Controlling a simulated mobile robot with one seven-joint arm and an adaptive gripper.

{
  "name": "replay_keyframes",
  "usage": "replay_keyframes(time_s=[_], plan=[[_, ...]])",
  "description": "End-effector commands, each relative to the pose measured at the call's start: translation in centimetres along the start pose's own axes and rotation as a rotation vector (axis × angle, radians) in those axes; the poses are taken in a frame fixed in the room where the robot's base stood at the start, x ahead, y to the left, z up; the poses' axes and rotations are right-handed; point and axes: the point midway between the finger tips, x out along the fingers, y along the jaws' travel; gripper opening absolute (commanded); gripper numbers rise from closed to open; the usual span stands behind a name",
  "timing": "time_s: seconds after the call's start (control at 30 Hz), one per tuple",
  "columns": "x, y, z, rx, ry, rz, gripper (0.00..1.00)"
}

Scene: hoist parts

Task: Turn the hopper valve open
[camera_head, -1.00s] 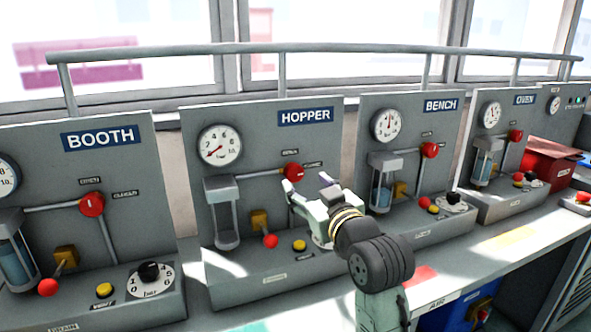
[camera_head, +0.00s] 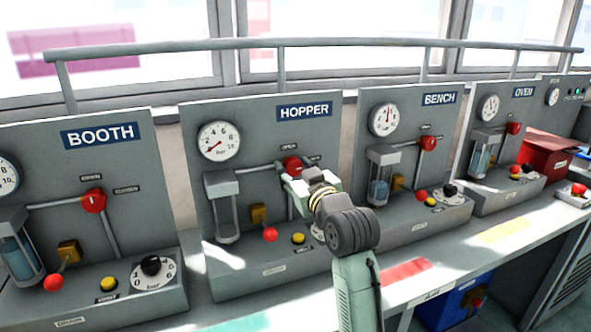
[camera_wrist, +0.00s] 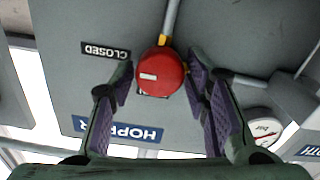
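The hopper valve is a round red knob (camera_head: 292,164) on the grey HOPPER panel (camera_head: 265,133). In the wrist view the knob (camera_wrist: 161,72) lies between the fingers of my gripper (camera_wrist: 160,62), with purple pads on both sides. The right finger is close to the knob; a gap shows at the left finger. Whether either touches is unclear. The knob's white bar lies roughly level, its left end towards the CLOSED label (camera_wrist: 105,50). The knob mostly covers the OPEN label in the wrist view. In the head view my gripper (camera_head: 303,178) is at the knob, partly hiding it.
The hopper gauge (camera_head: 218,142) has its needle at lower left. Below are a sight glass (camera_head: 224,210), a red-tipped lever (camera_head: 270,234) and a yellow button (camera_head: 298,239). Similar BOOTH (camera_head: 75,165) and BENCH (camera_head: 440,160) panels stand on either side.

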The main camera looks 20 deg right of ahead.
Motion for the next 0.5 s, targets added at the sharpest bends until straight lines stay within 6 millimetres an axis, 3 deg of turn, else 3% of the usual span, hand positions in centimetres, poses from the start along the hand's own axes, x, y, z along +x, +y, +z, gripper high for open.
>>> replay_keyframes(time_s=[0.5], plan=[[-0.02, 0.0, 0.0, 0.0, 0.0, 0.0, 0.08]])
